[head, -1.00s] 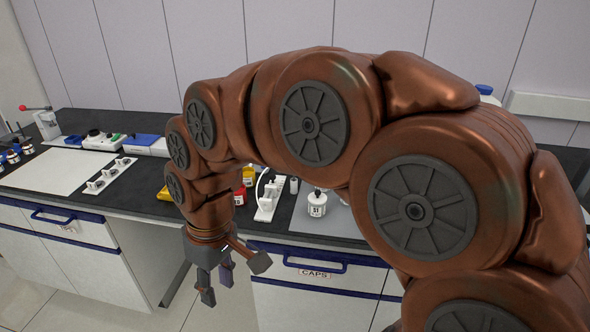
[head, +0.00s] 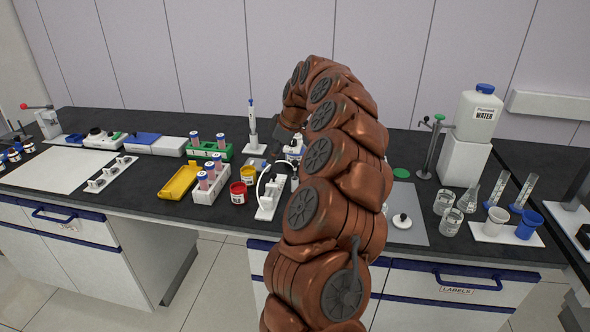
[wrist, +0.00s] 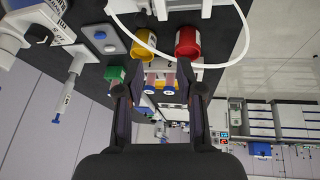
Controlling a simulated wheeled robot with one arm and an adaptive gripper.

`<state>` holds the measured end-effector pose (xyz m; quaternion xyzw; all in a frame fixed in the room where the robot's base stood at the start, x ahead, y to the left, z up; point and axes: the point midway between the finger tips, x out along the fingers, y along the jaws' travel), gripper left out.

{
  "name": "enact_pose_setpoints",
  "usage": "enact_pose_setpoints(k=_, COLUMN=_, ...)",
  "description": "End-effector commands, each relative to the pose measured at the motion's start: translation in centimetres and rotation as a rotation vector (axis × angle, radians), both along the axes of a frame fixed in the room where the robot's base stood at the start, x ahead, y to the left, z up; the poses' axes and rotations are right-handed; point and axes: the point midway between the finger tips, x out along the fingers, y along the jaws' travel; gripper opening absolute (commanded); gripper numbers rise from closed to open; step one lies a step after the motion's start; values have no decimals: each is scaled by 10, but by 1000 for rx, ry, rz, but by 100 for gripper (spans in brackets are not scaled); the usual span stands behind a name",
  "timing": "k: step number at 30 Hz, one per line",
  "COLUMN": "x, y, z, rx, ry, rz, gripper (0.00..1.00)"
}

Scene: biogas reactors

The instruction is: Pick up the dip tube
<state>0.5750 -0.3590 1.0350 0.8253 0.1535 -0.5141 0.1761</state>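The dip tube appears to be the thin white curved tube (head: 262,183) arching over a small white stand (head: 267,206) near the front of the bench; I cannot see how it is held. In the wrist view the white tube (wrist: 222,63) sweeps in a wide arc across the upper picture, close to my fingertips. My gripper (wrist: 160,74) is open, with no object held between its fingers.
A red jar (head: 238,192), a yellow jar (head: 248,174) and a rack of capped tubes (head: 212,187) stand left of the stand. A pipette stand (head: 252,130) is behind. A grey mat (head: 410,203) with a white round piece (head: 402,221) lies right of my arm.

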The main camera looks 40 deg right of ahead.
Motion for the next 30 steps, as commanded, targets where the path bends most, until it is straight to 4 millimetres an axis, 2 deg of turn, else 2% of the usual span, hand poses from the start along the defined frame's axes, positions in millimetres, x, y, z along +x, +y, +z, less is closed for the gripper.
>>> enact_pose_setpoints(k=1, x=-4, y=-21, z=-8, rx=-16, ry=1, rz=-17, gripper=37)
enact_pose_setpoints(k=3, x=-10, y=-45, z=-15, rx=-37, ry=2, rz=-33, gripper=37)
enact_pose_setpoints(k=6, x=-16, y=-64, z=-21, rx=-58, ry=4, rz=-44, gripper=37)
enact_pose_setpoints(k=8, x=-18, y=-70, z=-24, rx=-65, ry=5, rz=-47, gripper=37)
enact_pose_setpoints(k=23, x=-5, y=-74, z=-58, rx=-67, ry=7, rz=-48, gripper=37)
enact_pose_setpoints(k=30, x=5, y=-76, z=-86, rx=-67, ry=7, rz=-49, gripper=37)
